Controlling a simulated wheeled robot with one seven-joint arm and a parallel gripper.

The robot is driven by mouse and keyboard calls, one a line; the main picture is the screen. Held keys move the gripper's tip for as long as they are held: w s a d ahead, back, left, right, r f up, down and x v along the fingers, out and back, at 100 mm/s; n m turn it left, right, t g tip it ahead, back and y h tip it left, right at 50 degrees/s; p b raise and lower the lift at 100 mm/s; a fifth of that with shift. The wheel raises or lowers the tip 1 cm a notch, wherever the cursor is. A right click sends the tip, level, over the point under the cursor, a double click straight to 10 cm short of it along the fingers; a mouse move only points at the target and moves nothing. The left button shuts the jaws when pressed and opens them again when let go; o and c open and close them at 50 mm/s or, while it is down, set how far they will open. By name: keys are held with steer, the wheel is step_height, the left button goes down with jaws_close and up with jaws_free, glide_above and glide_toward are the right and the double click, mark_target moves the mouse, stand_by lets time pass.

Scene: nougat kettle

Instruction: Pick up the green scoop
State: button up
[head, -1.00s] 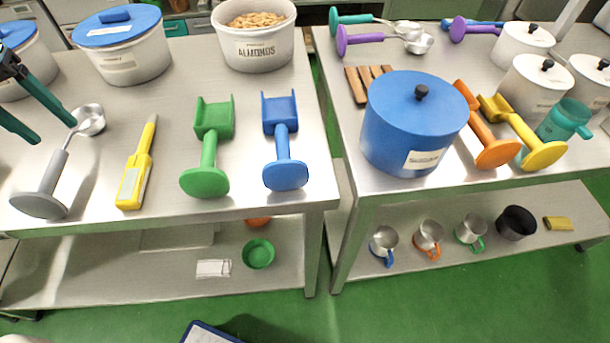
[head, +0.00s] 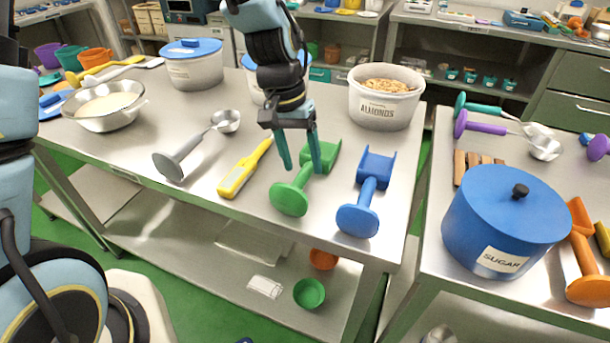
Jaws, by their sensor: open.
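The green scoop (head: 291,198) lies on the left steel table, its round knob end toward the front edge and its square scoop end toward the back. My gripper (head: 301,168) points down over the scoop's handle, its two dark green fingers apart and empty. The right finger overlaps the scoop's square end in the picture, and the left finger shows just left of the handle. I cannot tell the exact height of the fingertips above the scoop. Part of the scoop's square end is hidden behind the right finger.
A blue scoop (head: 366,195) lies close to the right. A yellow tool (head: 244,170) and a grey-handled ladle (head: 182,158) lie to the left. The almonds tub (head: 383,100) stands behind. A blue sugar pot (head: 505,232) is on the right table, across a gap.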

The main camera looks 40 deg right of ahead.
mark_target(304, 170)
steer(key=shift+s+d+f+p, duration=0.1)
steer(key=shift+s+f+p, duration=0.1)
steer(key=shift+f, duration=0.75)
steer(key=shift+s+d+f+p, duration=0.1)
steer(key=shift+f+p, duration=0.1)
steer(key=shift+f, duration=0.75)
jaws_close()
